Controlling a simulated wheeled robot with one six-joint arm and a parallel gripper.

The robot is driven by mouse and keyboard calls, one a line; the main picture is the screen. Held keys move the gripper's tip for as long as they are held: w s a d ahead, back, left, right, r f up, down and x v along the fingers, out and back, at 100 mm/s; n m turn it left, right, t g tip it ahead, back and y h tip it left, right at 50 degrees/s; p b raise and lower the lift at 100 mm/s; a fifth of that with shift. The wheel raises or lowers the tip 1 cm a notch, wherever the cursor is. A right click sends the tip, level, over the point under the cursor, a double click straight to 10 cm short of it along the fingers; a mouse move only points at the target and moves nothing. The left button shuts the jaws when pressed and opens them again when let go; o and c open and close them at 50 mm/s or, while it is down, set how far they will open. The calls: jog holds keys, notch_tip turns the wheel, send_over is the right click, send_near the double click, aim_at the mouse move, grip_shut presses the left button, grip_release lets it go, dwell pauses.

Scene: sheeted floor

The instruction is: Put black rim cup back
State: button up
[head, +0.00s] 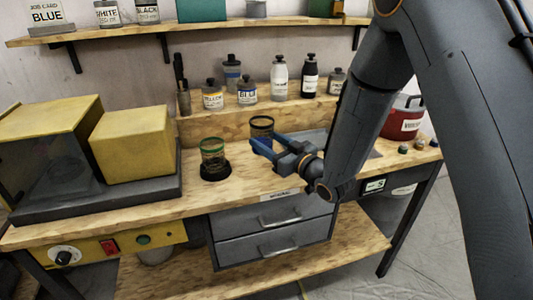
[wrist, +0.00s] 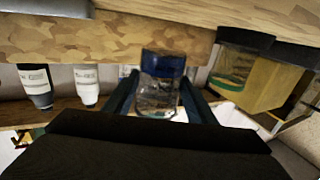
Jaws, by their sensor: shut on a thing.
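The black rim cup (head: 262,126) is a clear glass with a dark rim, near the back of the wooden bench. My gripper (head: 268,147) reaches it from the front right and is shut on it. In the wrist view, which looks upside down, the cup (wrist: 158,95) sits between the two fingers (wrist: 158,98), with a dark blue band at its upper end in the picture. The cup looks upright; I cannot tell whether its base touches the bench. The gripper hides part of its lower side.
A green rim cup (head: 213,152) stands on a dark round base (head: 214,171) to the left. A yellow box machine (head: 132,143) fills the bench's left. Several bottles (head: 280,78) line the back ledge. A red pot (head: 401,118) stands at right. The bench front (head: 180,200) is clear.

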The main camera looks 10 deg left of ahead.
jog(key=shift+f+p, duration=0.45)
jog(key=shift+f, duration=1.8)
jog(key=shift+f, duration=0.1)
jog(key=o, duration=1.3)
jog(key=shift+f, duration=0.1)
jog(key=shift+c, duration=0.2)
jog(key=shift+r, duration=0.25)
jog(key=b+v, duration=0.2)
jog(key=v, duration=0.8)
jog(key=shift+s+d+f+b, duration=0.15)
jog(key=shift+d+b, duration=0.15)
jog(key=shift+s+d, duration=0.45)
jog(key=shift+d, duration=0.1)
jog(key=shift+a, duration=0.1)
